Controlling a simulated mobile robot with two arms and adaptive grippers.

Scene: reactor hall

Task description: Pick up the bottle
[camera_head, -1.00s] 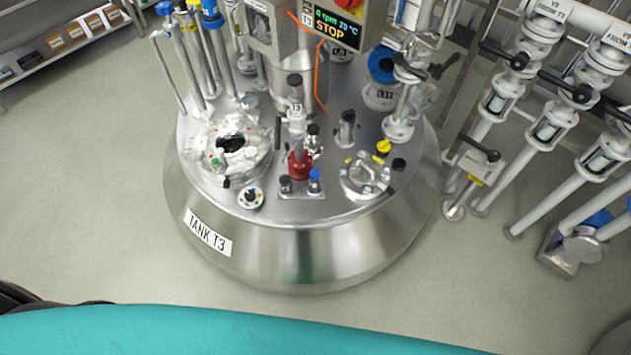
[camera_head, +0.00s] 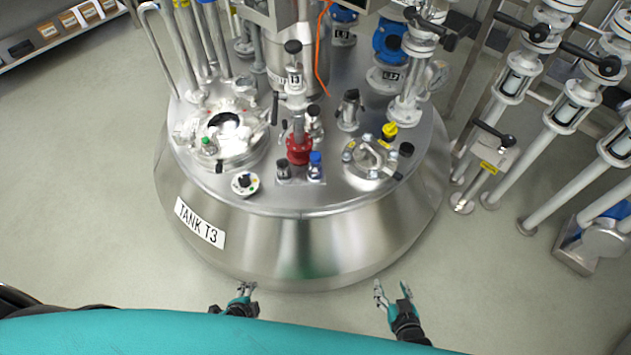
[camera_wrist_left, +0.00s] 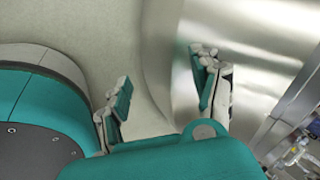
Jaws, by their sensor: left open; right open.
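Two small bottle-like vessels stand side by side on the front of the tank lid, one with a blue cap (camera_head: 315,168) and one with a dark cap (camera_head: 284,172). I cannot tell which is the task's bottle. My left gripper (camera_head: 246,290) is at the tank's front lower edge, in front of and below both vessels. It is open and empty; in the left wrist view its two fingers (camera_wrist_left: 164,88) are spread with the tank's side behind them. My right gripper (camera_head: 392,290) is open and empty, right of the left one, also low before the tank.
The steel tank T3 (camera_head: 300,245) fills the middle, its lid crowded with fittings, including a red valve (camera_head: 299,150) behind the vessels and a round hatch (camera_head: 222,135) at left. Pipes with black-handled valves (camera_head: 495,150) stand at right. A shelf (camera_head: 60,38) is at far left; floor there is clear.

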